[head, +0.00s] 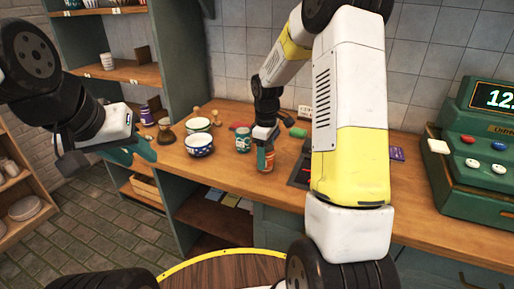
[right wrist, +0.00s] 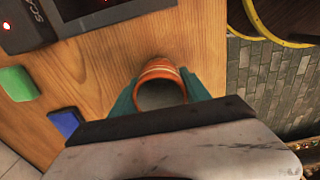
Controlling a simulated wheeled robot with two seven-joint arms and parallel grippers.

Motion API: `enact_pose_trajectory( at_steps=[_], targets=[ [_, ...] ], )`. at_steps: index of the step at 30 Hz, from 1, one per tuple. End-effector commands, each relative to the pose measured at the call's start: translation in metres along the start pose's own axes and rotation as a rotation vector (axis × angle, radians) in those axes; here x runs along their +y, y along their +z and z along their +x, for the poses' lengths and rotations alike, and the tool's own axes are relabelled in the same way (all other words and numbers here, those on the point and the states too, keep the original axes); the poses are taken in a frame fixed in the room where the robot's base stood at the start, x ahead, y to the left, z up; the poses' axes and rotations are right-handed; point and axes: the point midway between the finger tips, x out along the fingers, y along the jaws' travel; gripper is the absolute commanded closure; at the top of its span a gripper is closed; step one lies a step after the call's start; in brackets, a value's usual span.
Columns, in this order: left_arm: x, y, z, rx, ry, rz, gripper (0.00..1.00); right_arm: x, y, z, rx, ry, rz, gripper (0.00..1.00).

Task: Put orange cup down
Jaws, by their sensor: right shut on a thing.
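The orange cup (head: 265,160) is upright at the wooden counter, near its front edge. In the right wrist view its orange rim (right wrist: 160,71) and grey inside show from above. My right gripper (head: 265,140) reaches down over the cup. Its teal fingers are shut on both sides of the cup in the right wrist view (right wrist: 160,95). I cannot tell whether the cup's base touches the counter. My left gripper (head: 135,153) is at the left, in front of the counter's left part, away from the cup. Its finger gap is not clear.
A patterned blue and white bowl (head: 199,146), a green-rimmed bowl (head: 198,125) and a teal patterned cup (head: 243,141) stand left of the orange cup. A green cash register (head: 480,150) stands at the right. A green block (right wrist: 17,83) and a blue block (right wrist: 64,123) lie nearby.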

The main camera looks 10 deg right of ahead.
Motion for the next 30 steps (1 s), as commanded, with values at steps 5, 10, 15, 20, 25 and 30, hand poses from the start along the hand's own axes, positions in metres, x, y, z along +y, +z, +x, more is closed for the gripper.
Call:
enact_pose_trajectory(
  at_steps=[5, 10, 15, 20, 25, 30],
  targets=[
    [0.000, 0.000, 0.000, 0.000, 0.000, 0.000, 0.64, 0.000, 0.000, 0.000, 0.000, 0.000, 0.000, 0.24],
    [0.000, 0.000, 0.000, 0.000, 0.000, 0.000, 0.64, 0.000, 0.000, 0.000, 0.000, 0.000, 0.000, 0.24],
    [0.000, 0.000, 0.000, 0.000, 0.000, 0.000, 0.64, 0.000, 0.000, -0.004, 0.001, 0.001, 0.000, 0.24],
    [0.000, 0.000, 0.000, 0.000, 0.000, 0.000, 0.64, 0.001, -0.001, -0.028, 0.004, 0.005, 0.001, 0.24],
    [0.000, 0.000, 0.000, 0.000, 0.000, 0.000, 0.64, 0.001, 0.000, -0.066, 0.003, 0.005, 0.001, 0.24],
    [0.000, 0.000, 0.000, 0.000, 0.000, 0.000, 0.64, 0.001, 0.000, -0.099, 0.003, 0.003, 0.000, 0.24]
  ],
)
